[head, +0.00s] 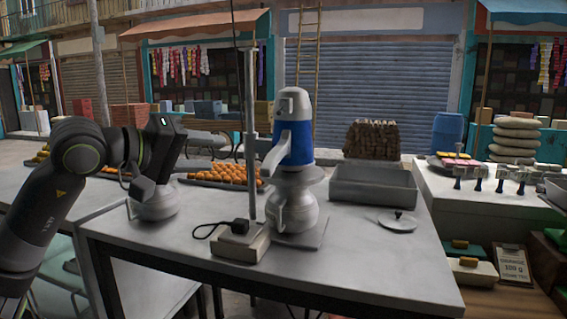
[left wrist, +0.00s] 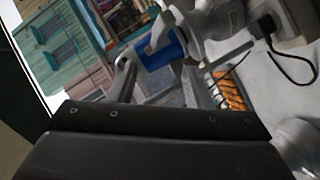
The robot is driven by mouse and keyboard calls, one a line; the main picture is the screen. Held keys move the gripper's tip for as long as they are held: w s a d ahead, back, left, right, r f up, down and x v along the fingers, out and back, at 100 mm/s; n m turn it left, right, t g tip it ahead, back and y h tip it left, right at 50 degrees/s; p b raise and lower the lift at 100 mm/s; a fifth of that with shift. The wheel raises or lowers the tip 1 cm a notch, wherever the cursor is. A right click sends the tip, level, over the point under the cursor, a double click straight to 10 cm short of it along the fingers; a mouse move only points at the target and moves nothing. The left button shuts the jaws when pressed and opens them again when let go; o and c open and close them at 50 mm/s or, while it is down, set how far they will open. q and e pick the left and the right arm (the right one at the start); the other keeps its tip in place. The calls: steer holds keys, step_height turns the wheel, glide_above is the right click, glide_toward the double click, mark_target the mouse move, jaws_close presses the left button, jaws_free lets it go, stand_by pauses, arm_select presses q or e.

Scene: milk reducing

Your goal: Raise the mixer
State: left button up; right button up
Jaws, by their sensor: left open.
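The mixer (head: 297,148), with a blue band and a grey handle, stands upright on its stand above a round silver pot (head: 293,213) in the head view. A wide rim sits between mixer and pot. In the left wrist view the mixer (left wrist: 163,50) appears tilted at the upper middle. My left gripper (head: 143,187) is open, to the left of the mixer and apart from it. It is in front of or beside a small round silver pot (head: 158,206); I cannot tell if they touch. My right gripper is out of view.
The stand's pole (head: 250,150) rises from a base with a black plug and cable (head: 238,227), between gripper and mixer. A grey bin (head: 372,187) and a lid (head: 398,222) are on the table's right. A tray of orange food (head: 222,176) lies behind. The front table is clear.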

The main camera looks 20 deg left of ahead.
mark_target(275, 157)
arm_select(q)
steer(key=p+x, duration=0.6)
steer(key=x, duration=1)
steer(key=shift+s+d, duration=0.1)
steer(key=shift+w+d+f, duration=0.25)
steer(key=shift+w+d, duration=0.05)
steer(key=shift+w, duration=0.2)
steer(key=shift+c, duration=0.3)
jaws_close()
